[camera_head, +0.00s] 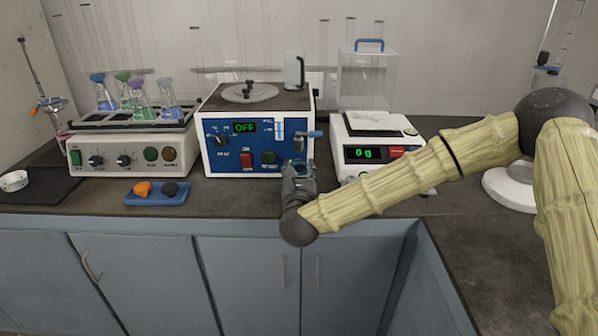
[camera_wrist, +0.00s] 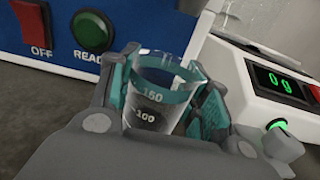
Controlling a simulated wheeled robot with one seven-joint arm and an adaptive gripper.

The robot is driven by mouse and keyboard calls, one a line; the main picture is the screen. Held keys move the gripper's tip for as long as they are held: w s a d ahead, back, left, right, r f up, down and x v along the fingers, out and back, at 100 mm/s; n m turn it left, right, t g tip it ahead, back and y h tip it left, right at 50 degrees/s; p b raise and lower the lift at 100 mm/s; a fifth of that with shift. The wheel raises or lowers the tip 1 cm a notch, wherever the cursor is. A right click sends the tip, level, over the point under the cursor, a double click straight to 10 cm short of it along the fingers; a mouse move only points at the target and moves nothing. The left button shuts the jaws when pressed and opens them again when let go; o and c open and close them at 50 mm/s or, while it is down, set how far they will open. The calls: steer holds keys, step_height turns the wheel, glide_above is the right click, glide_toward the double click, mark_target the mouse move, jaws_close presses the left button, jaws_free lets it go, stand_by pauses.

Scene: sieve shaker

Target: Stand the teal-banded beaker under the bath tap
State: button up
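The teal-banded beaker (camera_wrist: 157,100) is clear glass with 100 and 150 marks and stands between my gripper's teal-padded fingers in the wrist view. My gripper (camera_wrist: 163,92) looks shut on it, with a pad against each side. In the head view my gripper (camera_head: 299,170) is at the front right corner of the blue-fronted bath (camera_head: 233,157), largely hiding the beaker. The bath tap (camera_head: 307,134), with a blue-tipped lever, sticks out just above. I cannot tell whether the beaker touches the counter or is exactly under the spout.
A balance (camera_head: 376,151) reading 0 g stands close on the right. A blue tray (camera_head: 157,193) with orange and dark lumps lies left. A shaker (camera_head: 131,152) with several flasks stands at the back left. The counter's front edge is just below my gripper.

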steer(key=o, duration=0.4)
steer(key=shift+r, duration=0.15)
steer(key=shift+s, duration=0.1)
steer(key=s, duration=1.1)
steer(key=shift+s, duration=0.4)
